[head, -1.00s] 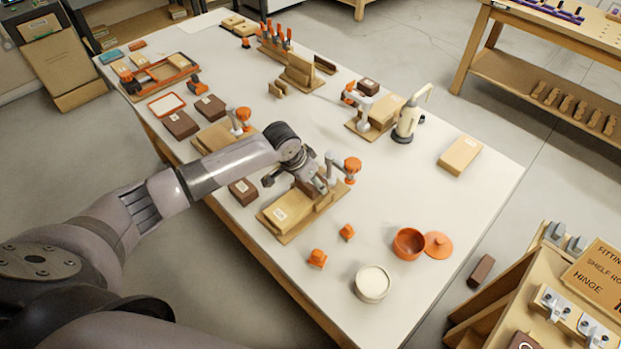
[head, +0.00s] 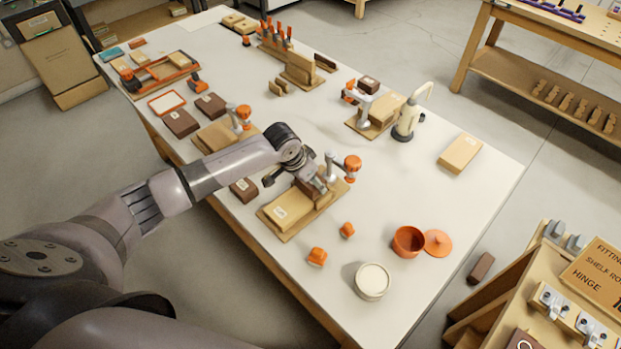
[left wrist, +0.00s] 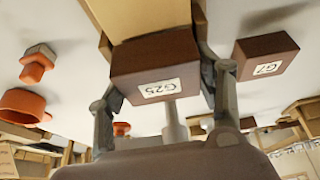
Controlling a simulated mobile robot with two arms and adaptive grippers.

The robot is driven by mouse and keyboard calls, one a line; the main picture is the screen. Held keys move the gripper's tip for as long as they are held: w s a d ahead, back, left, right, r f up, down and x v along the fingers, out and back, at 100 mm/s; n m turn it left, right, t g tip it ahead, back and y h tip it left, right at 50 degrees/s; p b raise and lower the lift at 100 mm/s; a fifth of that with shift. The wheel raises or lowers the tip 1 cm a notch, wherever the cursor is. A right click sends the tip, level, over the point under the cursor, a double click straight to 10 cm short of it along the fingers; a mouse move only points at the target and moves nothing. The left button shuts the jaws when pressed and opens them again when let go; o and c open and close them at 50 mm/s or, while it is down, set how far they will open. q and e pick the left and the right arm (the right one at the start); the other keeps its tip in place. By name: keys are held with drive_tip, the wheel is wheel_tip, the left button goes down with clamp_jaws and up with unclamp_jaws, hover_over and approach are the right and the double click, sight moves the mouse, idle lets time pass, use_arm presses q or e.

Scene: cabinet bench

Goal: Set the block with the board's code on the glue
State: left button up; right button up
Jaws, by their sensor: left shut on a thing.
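My left gripper (head: 314,184) is shut on a dark brown block (left wrist: 155,70) whose white label reads G25, upside down in the left wrist view. The gripper holds it at the near clamp board (head: 290,237), beside the pale labelled wood piece (head: 284,209) on that board. The head view mostly hides the block behind the fingers. I cannot tell whether its underside touches the board, and no glue shows there. The label on the pale piece is too small to read. A second brown block (left wrist: 266,56), labelled G7, lies on the bench beside the board (head: 243,190).
A grey and orange clamp (head: 344,168) stands at the board's far side. Orange pieces (head: 317,257), a cream round tub (head: 372,281) and an orange pot (head: 407,241) lie toward the near end. Two brown blocks (head: 180,123) lie farther left.

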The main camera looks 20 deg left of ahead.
use_arm(q)
drive_tip(key=shift+f+p, duration=0.2)
drive_tip(key=shift+p, duration=0.35)
idle(0.9)
drive_tip(key=o, duration=1.3)
drive_tip(key=shift+o, duration=0.4)
drive_tip(key=shift+o, duration=1.3)
drive_tip(key=shift+r, duration=0.1)
drive_tip(key=shift+r+p, duration=3.4)
drive_tip(key=shift+p, duration=0.4)
